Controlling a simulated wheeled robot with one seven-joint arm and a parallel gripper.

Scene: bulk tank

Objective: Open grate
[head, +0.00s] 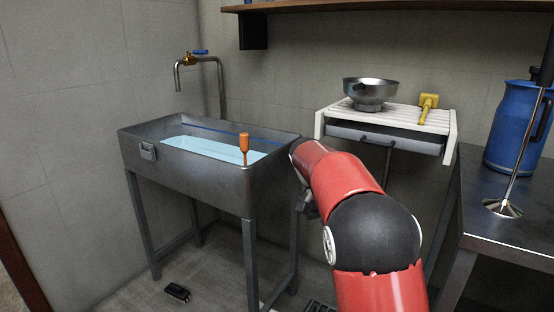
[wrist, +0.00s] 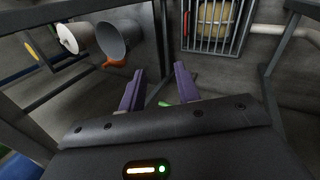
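The grate (wrist: 222,46) is at the top of the wrist view, a dark frame with parallel bars set in the floor. A round tan thing (wrist: 214,22) shows behind its bars. In the head view only a corner of the grate (head: 318,306) shows at the bottom edge, partly hidden by my red arm. My gripper (wrist: 159,70) has two purple fingers spread apart, with nothing held between them. In the wrist view the fingers are below and left of the grate, apart from it. The grate looks closed.
A steel tank (head: 190,172) of bluish liquid stands on legs left of my arm. A black object (head: 177,292) lies on the floor. A steel table (head: 490,228) is at right. The wrist view shows a grey cup-like thing (wrist: 113,40) and a white round thing (wrist: 68,38).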

